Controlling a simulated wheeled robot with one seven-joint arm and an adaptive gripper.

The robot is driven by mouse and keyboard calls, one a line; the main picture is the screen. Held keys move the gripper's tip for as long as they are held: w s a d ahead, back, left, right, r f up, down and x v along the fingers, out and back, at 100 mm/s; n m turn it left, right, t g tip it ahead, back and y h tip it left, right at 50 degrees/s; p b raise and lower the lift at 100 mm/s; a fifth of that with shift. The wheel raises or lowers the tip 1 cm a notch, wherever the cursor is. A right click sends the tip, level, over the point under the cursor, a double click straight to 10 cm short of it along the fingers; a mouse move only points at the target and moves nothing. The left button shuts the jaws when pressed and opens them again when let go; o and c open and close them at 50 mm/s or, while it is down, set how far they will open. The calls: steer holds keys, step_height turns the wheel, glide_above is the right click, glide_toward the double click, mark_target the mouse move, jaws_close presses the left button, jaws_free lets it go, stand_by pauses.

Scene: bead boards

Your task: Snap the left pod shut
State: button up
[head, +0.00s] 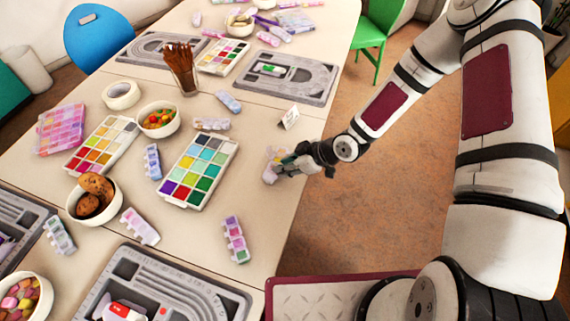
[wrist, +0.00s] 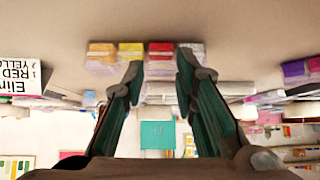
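A small pod with orange, yellow and red cells (wrist: 131,52) lies on the table just beyond my gripper (wrist: 159,70) in the wrist view. My fingers are apart, with the red end of the pod ahead of the gap; I cannot tell whether they touch it. In the head view my gripper (head: 280,163) is low at the table's right edge, and a pale pod (head: 268,176) shows partly beside its tips. Whether its lids are open or shut is too small to tell. Other pods lie around the palette, including a pale one (head: 211,123) and a purple-green one (head: 236,240).
A name card (head: 290,116) stands close behind my gripper; it also shows in the wrist view (wrist: 18,76). A bead palette (head: 199,170), a candy bowl (head: 159,119) and a grey board (head: 283,77) are nearby. The table between palette and gripper is clear.

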mark_target(274, 165)
steer(key=shift+a+r, duration=0.15)
steer(key=shift+a+r+g+h+p, duration=0.2)
steer(key=shift+r+g+h+p, duration=0.1)
steer(key=shift+h+p, duration=0.3)
steer(key=shift+w+a+r+g+h, duration=0.25)
steer(key=shift+a+r+g+h, duration=0.15)
steer(key=shift+h, duration=0.6)
steer(key=a+g+h, duration=0.1)
steer(key=h, duration=0.1)
steer(key=w+r+h+b, duration=0.1)
steer(key=h, duration=0.1)
steer(key=shift+a+r+g, duration=0.1)
steer(key=shift+a+g, duration=0.3)
step_height(274, 165, up, 14)
steer(key=shift+h+b, duration=0.4)
steer(key=shift+s, duration=0.1)
